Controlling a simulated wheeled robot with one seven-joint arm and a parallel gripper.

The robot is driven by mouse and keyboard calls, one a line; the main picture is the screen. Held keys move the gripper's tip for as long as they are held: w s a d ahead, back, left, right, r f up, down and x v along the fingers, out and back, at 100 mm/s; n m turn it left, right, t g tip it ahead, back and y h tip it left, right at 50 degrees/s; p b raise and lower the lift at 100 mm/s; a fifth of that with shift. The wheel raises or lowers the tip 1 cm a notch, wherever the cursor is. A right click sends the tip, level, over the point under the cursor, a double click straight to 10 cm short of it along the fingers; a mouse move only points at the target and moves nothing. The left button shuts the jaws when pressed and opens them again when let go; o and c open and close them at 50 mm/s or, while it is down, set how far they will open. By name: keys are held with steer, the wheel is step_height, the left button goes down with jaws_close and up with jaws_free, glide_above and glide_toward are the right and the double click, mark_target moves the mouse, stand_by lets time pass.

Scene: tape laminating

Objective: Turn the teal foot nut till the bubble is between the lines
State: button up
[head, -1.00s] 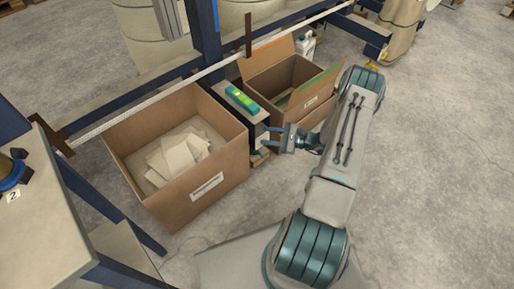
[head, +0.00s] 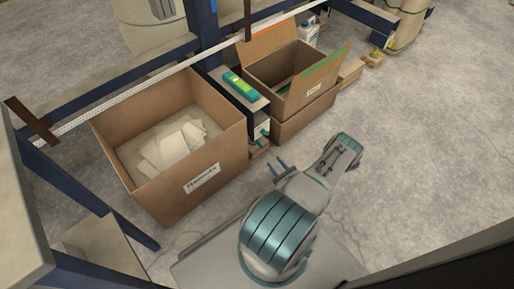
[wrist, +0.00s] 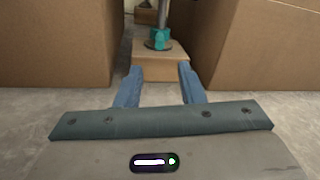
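The teal foot nut (wrist: 159,38) sits on a metal rod above a dark round foot, on a small cardboard-coloured block (wrist: 160,65), in the wrist view. In the head view a small teal spot (head: 265,133) shows low between the boxes. My gripper (wrist: 158,72) is open and empty, its two blue fingers apart, short of the block and below the nut. In the head view my gripper (head: 280,167) is near the floor in front of the gap. The teal level (head: 241,86) with a yellow-green vial lies on the beam end; its bubble is too small to read.
An open cardboard box with papers (head: 117,160) stands left of the gap. Another open box (head: 275,70) stands on a box at the right. Their walls flank the nut closely. The floor (head: 420,130) to the right is clear.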

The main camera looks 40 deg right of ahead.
mark_target(261, 146)
steer(key=w+b, duration=0.1)
steer(key=w, duration=0.2)
steer(key=w+b, duration=0.1)
steer(key=w, duration=0.2)
steer(key=w+b, duration=0.1)
steer(key=w, duration=0.3)
steer(key=shift+d+f, duration=0.1)
steer(key=shift+d, duration=0.25)
steer(key=shift+w+b, duration=0.3)
steer(key=shift+w, duration=0.55)
steer(key=shift+c, duration=0.3)
jaws_close()
